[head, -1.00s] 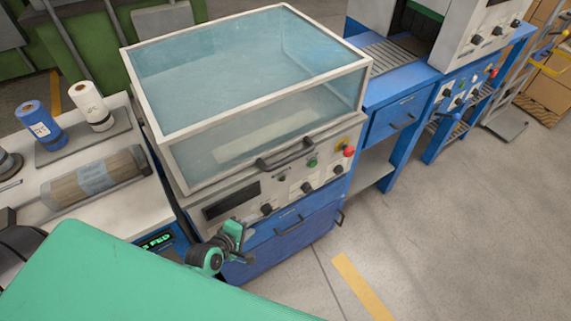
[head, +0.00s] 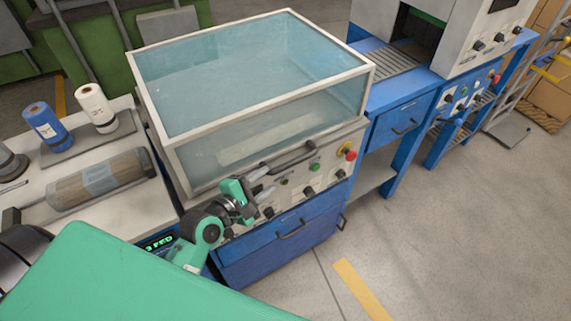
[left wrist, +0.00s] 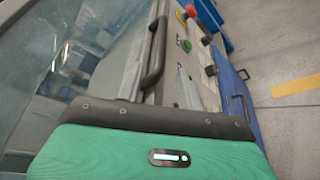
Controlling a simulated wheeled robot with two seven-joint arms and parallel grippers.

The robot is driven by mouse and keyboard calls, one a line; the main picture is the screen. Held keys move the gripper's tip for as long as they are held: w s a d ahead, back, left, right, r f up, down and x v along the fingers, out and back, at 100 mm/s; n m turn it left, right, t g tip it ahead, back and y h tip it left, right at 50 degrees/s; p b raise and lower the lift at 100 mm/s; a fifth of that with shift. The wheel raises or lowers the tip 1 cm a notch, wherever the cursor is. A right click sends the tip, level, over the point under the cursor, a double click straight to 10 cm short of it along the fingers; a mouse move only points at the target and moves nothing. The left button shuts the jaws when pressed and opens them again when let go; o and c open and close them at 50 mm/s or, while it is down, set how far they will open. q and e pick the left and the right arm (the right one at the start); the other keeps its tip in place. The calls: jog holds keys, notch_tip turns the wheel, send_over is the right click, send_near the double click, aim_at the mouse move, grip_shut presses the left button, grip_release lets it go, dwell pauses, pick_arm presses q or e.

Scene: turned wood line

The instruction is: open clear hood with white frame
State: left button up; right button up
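The clear hood with white frame (head: 250,75) is down on top of the blue and white machine. Its dark bar handle (head: 293,155) is on the front lower edge. My left gripper (head: 268,181) is in front of the machine, close to the left end of the handle. Its two fingers are apart with nothing seen between them. In the left wrist view the handle (left wrist: 155,52) lies just beyond the fingers, and the hood's clear wall (left wrist: 75,55) is on the left. I cannot tell whether a finger touches the handle. My right gripper is not in view.
Below the handle is a panel with knobs, a green button (head: 314,167) and a red button (head: 350,155). A white bench (head: 130,205) at left holds a blue roll, a white roll and a wrapped wood cylinder (head: 98,182). Another blue machine (head: 400,100) stands at right. The floor in front is clear.

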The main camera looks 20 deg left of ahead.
aim_at(280, 170)
pick_arm(q)
jog(key=p+x, duration=0.1)
jog(key=x, duration=0.8)
grip_shut()
